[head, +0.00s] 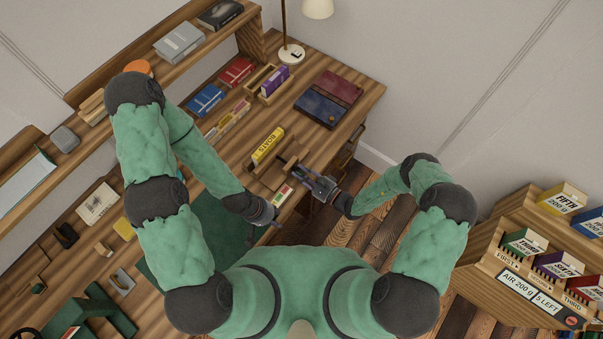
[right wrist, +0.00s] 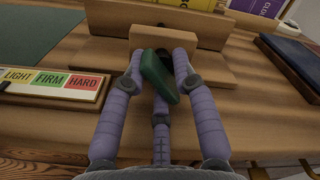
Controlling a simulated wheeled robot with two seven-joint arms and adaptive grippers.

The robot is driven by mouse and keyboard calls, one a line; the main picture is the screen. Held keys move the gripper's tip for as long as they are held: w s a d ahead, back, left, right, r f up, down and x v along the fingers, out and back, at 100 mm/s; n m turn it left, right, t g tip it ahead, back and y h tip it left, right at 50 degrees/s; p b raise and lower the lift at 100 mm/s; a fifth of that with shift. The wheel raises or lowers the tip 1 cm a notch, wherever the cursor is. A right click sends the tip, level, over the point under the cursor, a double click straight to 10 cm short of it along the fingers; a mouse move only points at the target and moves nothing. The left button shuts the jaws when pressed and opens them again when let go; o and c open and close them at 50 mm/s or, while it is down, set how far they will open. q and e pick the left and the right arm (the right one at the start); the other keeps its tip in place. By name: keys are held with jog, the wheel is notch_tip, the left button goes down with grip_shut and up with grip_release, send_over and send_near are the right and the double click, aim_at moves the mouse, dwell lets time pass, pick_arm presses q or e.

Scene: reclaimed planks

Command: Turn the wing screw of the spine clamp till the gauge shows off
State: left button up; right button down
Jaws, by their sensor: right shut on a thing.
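The green wing screw (right wrist: 158,76) stands at the front of the wooden spine clamp (right wrist: 125,52) in the right wrist view. My right gripper (right wrist: 160,84) is shut on the screw, with purple-grey fingers at its sides. The screw's wing is tilted. In the head view my right gripper (head: 312,183) reaches the clamp (head: 272,178) at the table edge. The gauge (right wrist: 65,83) lies left of the screw and reads LIGHT, FIRM, HARD; its left end is cut off and I cannot make out its reading. My left gripper (head: 268,214) is low over the table edge, its jaws unclear.
A yellow BOATS book (head: 268,146) stands behind the clamp. Dark blue and red books (head: 320,108) lie further back right. A green mat (head: 205,240) covers the table left of the clamp. A wooden shelf (head: 500,250) with boxes stands at the right.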

pick_arm(q)
jog(key=shift+f, duration=0.25)
pick_arm(e)
jog(key=n, duration=0.4)
jog(key=shift+s+a+f+n, duration=0.2)
jog(key=shift+s+f+n, duration=0.1)
pick_arm(q)
jog(key=shift+f+b, duration=0.2)
jog(key=shift+b, duration=0.2)
pick_arm(e)
jog(key=n, duration=0.5)
jog(key=shift+d, duration=0.1)
pick_arm(q)
jog(key=shift+f, duration=0.2)
pick_arm(e)
jog(key=n, duration=0.5)
jog(key=shift+w+d+n, duration=0.1)
jog(key=shift+w+n, duration=0.05)
jog(key=shift+n, duration=0.25)
pick_arm(q)
jog(key=shift+f+b, duration=0.15)
jog(key=shift+b, duration=0.2)
pick_arm(e)
jog(key=n, duration=0.4)
jog(key=shift+w+d+n, duration=0.1)
jog(key=shift+w+n, duration=0.05)
jog(key=shift+n, duration=0.25)
jog(key=shift+w, duration=0.1)
jog(key=c, duration=1.2)
grip_release()
